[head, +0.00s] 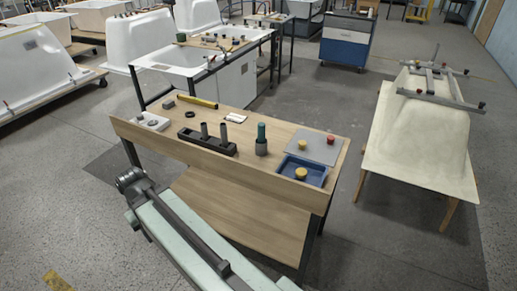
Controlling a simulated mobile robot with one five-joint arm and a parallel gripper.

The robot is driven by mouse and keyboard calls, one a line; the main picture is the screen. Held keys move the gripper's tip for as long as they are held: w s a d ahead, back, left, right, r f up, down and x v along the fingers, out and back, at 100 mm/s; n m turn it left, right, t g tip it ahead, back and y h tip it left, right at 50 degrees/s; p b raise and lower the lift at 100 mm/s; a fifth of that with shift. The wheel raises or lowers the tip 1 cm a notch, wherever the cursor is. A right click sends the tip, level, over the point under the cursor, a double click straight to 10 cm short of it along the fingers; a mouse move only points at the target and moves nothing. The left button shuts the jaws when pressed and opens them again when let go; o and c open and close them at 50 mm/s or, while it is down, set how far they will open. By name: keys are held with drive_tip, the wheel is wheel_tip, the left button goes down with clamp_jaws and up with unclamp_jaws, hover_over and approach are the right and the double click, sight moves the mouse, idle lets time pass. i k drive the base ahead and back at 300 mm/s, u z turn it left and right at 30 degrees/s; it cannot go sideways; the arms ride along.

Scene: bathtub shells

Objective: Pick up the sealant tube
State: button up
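A wooden workbench (230,157) stands in front of me in the head view. No label shows which item on it is the sealant tube. Two dark grey cylinders (214,132) stand upright in a black rack (206,143) near the middle. A teal-topped cylinder with a dark grey lower part (261,139) stands upright to the right of the rack. A thin yellow bar (197,102) lies at the back left edge. My pale green arm crosses the lower left, in front of the bench. I cannot make out my gripper's fingers.
On the bench, a blue tray (318,178) holds a yellow round piece; a grey plate (313,146) bears a yellow and a red piece. A white block (149,121) is at the left. A tub shell (435,130) stands at right; grey floor (315,105) behind the bench is clear.

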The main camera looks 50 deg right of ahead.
sight(261, 125)
drive_tip(key=z, duration=0.2)
drive_tip(key=i, duration=0.85)
drive_tip(key=u, duration=0.2)
drive_tip(key=k, duration=0.8)
drive_tip(key=z, duration=0.15)
drive_tip(key=i, duration=0.45)
